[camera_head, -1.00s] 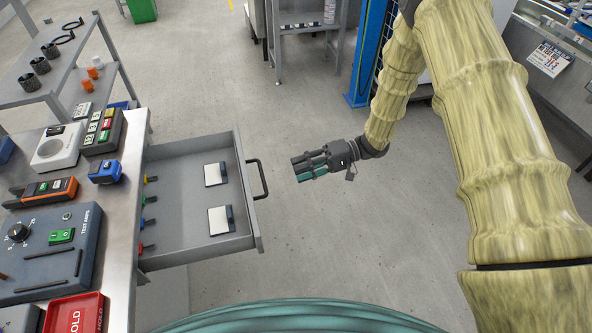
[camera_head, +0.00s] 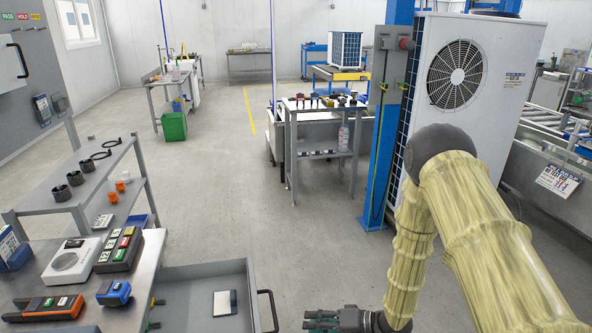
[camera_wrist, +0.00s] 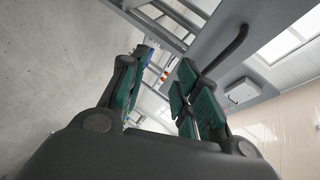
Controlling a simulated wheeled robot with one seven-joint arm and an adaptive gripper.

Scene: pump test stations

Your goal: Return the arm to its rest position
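My gripper (camera_head: 322,320) shows at the bottom edge of the head view, to the right of the open drawer and apart from its handle. My arm, in a yellowish sleeve, comes down from the right side. In the wrist view the gripper's green-padded fingers (camera_wrist: 158,95) stand apart with nothing between them. The drawer's dark handle (camera_wrist: 228,50) shows beyond the fingers.
The open drawer (camera_head: 196,272) holds a white card-like item (camera_head: 225,302). The bench (camera_head: 150,262) at left carries testers and a meter. A blue post (camera_head: 384,140) and a white fan unit (camera_head: 478,85) stand behind my arm. The floor between drawer and post is clear.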

